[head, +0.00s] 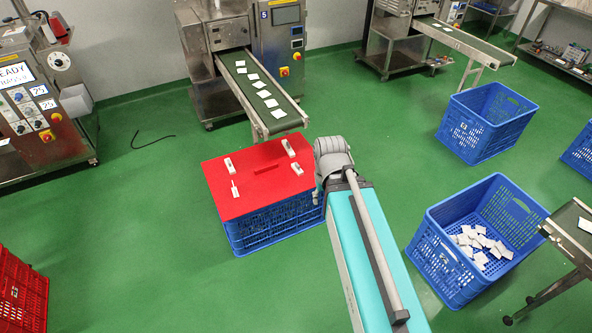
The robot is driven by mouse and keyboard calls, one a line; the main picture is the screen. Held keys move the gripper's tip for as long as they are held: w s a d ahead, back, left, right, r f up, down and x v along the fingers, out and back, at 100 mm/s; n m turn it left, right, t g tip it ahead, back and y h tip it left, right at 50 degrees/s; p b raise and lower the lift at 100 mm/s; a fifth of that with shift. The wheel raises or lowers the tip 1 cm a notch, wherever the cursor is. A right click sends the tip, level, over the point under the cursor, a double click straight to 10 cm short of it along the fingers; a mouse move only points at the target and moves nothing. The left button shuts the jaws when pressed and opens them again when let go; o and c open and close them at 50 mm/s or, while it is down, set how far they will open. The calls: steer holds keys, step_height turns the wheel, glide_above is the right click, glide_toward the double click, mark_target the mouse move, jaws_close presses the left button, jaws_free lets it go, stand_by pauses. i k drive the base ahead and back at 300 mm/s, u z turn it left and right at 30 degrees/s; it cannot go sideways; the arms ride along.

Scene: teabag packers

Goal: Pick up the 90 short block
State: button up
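Small white pieces lie on a red top (222,196) over a blue crate (262,231). One white piece (229,164) is at the back left. A thinner white piece (235,189) is at the left front. A longer white piece (288,147) is at the back right, and a small one (297,168) is at the right. No number or label is readable, so I cannot tell which is the 90 short block. My arm reaches in from the bottom right to the right edge of the red top. Its fingers are hidden; my gripper cannot be made out.
A conveyor (262,100) carrying white teabags ends just behind the red top. A blue crate with teabags (448,268) stands at the right, and another blue crate (470,145) farther back. A red crate (22,295) is at the left. The green floor on the left is mostly clear.

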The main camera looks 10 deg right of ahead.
mark_target(295, 166)
steer(key=z, duration=0.1)
steer(key=i, duration=1)
steer(key=u, duration=0.1)
